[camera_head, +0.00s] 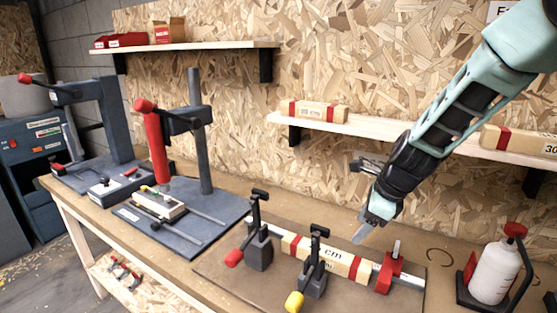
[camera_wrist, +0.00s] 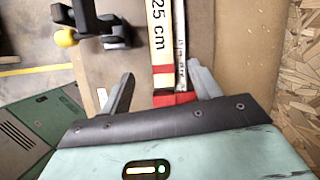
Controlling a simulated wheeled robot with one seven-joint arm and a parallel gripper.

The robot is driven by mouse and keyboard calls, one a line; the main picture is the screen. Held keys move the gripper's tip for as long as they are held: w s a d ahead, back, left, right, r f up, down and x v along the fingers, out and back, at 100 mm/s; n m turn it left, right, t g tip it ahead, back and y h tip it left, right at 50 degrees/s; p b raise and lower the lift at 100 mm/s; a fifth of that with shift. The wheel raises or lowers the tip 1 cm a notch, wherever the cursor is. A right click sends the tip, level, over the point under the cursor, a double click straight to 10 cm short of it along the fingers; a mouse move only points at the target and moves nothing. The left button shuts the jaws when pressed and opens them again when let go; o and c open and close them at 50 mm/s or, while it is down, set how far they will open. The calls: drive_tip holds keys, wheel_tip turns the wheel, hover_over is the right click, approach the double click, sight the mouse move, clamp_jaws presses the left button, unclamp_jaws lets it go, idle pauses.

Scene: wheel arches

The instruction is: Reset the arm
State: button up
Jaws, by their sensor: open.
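My gripper (camera_head: 368,228) hangs above the workbench in the head view, a little behind a wooden block (camera_head: 330,258) with red bands. In the wrist view the fingers of my gripper (camera_wrist: 163,85) are spread apart with nothing held between them. The block, labelled 25 cm (camera_wrist: 158,30), shows beyond and between the fingers. My arm reaches in from the upper right, bent downward.
The block lies beside a metal bar with a red clamp (camera_head: 389,272). Two dark clamps, one red-handled (camera_head: 258,245) and one yellow-handled (camera_head: 314,270), stand nearby. A white bottle (camera_head: 494,272) stands at right. A shelf (camera_head: 350,124) with wooden blocks runs behind my arm.

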drive_tip(key=s+d+r+n+h, duration=0.2)
drive_tip(key=s+d+n, duration=0.2)
drive_tip(key=s+n, duration=0.6)
drive_tip(key=s+d+r+n+h, duration=0.15)
drive_tip(key=s+d+n, duration=0.4)
drive_tip(key=n, duration=0.85)
drive_tip(key=s+a+r+n+g, duration=0.1)
drive_tip(key=s+a+n, duration=0.2)
drive_tip(key=s+a, duration=0.4)
drive_tip(key=s+a+r+n+g, duration=0.1)
drive_tip(key=s+a+n, duration=0.3)
drive_tip(key=a, duration=0.9)
drive_tip(key=s, duration=0.3)
drive_tip(key=shift+s+g+y, duration=0.2)
drive_tip(key=shift+g+y, duration=0.1)
drive_tip(key=shift+y, duration=0.05)
